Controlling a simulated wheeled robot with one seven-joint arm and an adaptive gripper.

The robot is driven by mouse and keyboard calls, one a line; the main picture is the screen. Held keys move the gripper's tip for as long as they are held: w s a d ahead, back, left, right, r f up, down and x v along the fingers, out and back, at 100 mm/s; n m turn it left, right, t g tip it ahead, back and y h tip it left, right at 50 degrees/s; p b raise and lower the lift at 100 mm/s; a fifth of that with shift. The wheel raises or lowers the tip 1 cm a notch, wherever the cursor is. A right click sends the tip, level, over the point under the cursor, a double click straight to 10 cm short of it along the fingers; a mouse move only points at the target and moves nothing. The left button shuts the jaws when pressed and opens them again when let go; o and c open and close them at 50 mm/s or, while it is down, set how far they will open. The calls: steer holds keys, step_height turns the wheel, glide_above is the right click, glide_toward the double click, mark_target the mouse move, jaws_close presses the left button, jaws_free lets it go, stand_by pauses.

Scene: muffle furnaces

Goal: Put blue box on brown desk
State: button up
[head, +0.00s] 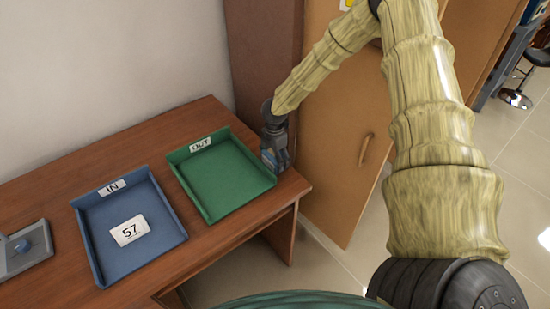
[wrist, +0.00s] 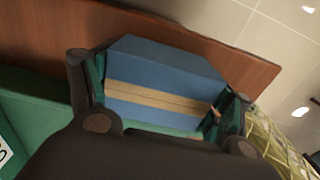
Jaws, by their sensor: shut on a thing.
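The blue box (wrist: 160,75) with a tan stripe is between the two fingers of my gripper (wrist: 160,108) in the wrist view. My gripper is shut on it. In the head view my gripper (head: 277,160) is at the right end of the brown desk (head: 150,149), beside the green OUT tray. Only a small bit of the blue box (head: 269,158) shows there. In the wrist view the brown desk (wrist: 255,70) lies behind the box. I cannot tell whether the box touches the desk top.
The green OUT tray (head: 222,178) is empty, just left of my gripper. The blue IN tray (head: 155,205) holds a white card (head: 129,230) marked 57. A grey device (head: 22,248) is at far left. A brown cabinet (head: 340,130) stands to the right of the desk.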

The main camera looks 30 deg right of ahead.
steer(key=shift+f, duration=0.25)
steer(key=o, duration=1.2)
steer(key=shift+c, duration=0.2)
steer(key=shift+r+b, duration=1.25)
steer(key=shift+r, duration=4.9)
